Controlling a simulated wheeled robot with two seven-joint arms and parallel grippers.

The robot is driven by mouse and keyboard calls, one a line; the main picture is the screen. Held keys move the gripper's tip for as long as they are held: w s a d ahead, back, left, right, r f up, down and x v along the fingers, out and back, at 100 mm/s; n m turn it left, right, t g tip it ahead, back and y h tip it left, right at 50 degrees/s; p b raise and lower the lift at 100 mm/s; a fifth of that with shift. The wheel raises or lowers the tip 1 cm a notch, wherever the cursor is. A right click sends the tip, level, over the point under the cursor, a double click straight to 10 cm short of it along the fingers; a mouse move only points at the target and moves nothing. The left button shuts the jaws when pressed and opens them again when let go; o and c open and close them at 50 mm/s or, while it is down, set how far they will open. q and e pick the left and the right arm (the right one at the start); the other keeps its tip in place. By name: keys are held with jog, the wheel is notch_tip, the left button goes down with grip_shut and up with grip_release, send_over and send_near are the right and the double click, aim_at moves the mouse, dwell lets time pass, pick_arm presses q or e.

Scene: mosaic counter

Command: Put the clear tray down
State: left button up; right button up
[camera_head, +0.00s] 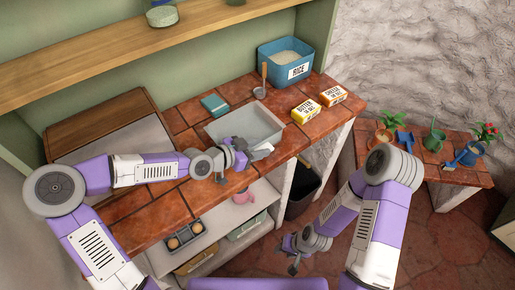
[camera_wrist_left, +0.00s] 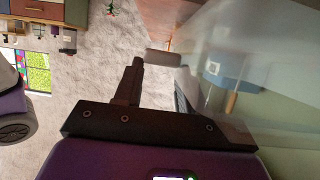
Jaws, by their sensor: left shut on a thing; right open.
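The clear tray (camera_head: 262,122) is a pale, see-through rectangular tray at the middle of the tiled counter in the head view. I cannot tell whether its base touches the tiles. My left gripper (camera_head: 246,150) is at the tray's near edge, shut on it. In the left wrist view the tray's cloudy wall (camera_wrist_left: 215,75) fills the right side, beside a dark finger (camera_wrist_left: 130,82). My right gripper (camera_head: 291,258) is open and empty, low in front of the counter, away from the tray.
Behind the tray are a teal box (camera_head: 215,105), a wooden-handled ladle (camera_head: 261,85) and a blue rice bin (camera_head: 298,70). Two yellow-and-white boxes (camera_head: 306,111) stand to its right. A wooden-framed board (camera_head: 105,125) is at left. A shelf (camera_head: 110,45) runs above.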

pick_arm(q)
jog(key=shift+f, duration=0.1)
jog(key=o, duration=1.2)
jog(key=shift+r, duration=0.25)
jog(key=shift+p+v, duration=1.6)
jog(key=shift+v, duration=2.1)
jog(key=shift+f, duration=0.1)
